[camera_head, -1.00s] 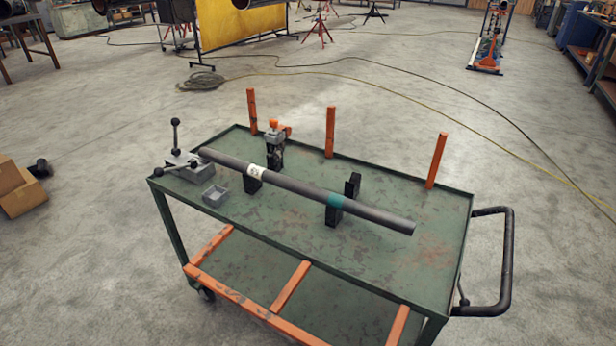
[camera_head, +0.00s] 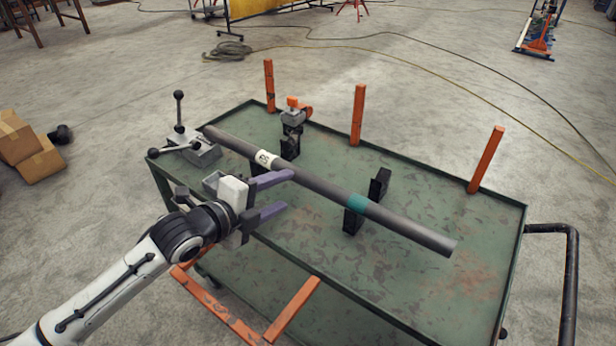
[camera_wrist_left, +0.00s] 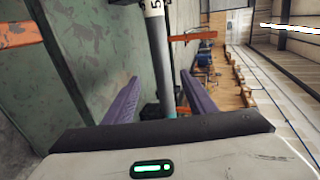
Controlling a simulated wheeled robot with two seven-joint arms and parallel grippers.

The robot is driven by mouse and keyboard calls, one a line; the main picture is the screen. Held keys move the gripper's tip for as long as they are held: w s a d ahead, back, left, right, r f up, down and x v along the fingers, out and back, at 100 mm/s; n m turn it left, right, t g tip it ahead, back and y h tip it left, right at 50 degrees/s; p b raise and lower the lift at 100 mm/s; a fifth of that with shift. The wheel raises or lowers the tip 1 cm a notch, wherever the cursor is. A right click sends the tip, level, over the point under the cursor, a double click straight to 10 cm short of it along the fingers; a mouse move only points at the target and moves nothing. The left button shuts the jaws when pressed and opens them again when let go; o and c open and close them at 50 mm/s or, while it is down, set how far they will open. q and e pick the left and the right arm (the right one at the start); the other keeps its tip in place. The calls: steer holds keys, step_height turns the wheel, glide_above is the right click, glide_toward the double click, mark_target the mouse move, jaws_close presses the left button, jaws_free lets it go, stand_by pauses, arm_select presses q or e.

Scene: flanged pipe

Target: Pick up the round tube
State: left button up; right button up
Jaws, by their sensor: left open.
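The round tube (camera_head: 318,187) is a long dark grey pipe with a white label and a teal band. It lies slantwise above the cart top, resting on black supports (camera_head: 355,221). My left gripper (camera_head: 290,192) is open and empty, its purple fingers pointing right toward the tube's near side, between the label and the teal band. The fingers look apart from the tube. In the left wrist view the tube (camera_wrist_left: 158,50) stands upright in the picture between the two spread fingers (camera_wrist_left: 155,100). My right gripper is not in view.
The green cart (camera_head: 440,185) has a raised rim, several orange posts (camera_head: 357,115) along its far edge and a black handle (camera_head: 570,285) at right. Cardboard boxes (camera_head: 28,150) lie on the floor.

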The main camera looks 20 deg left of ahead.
mark_target(300, 179)
arm_select(q)
steer(key=x, duration=0.3)
steer(key=shift+a+b+x, duration=0.1)
steer(key=shift+b+x, duration=0.1)
steer(key=shift+x, duration=1.15)
steer(key=shift+a+b+x, duration=0.15)
steer(key=shift+x, duration=1.2)
steer(key=shift+w+r, duration=0.1)
jaws_close()
steer(key=shift+w+r, duration=0.1)
steer(key=shift+r, duration=0.15)
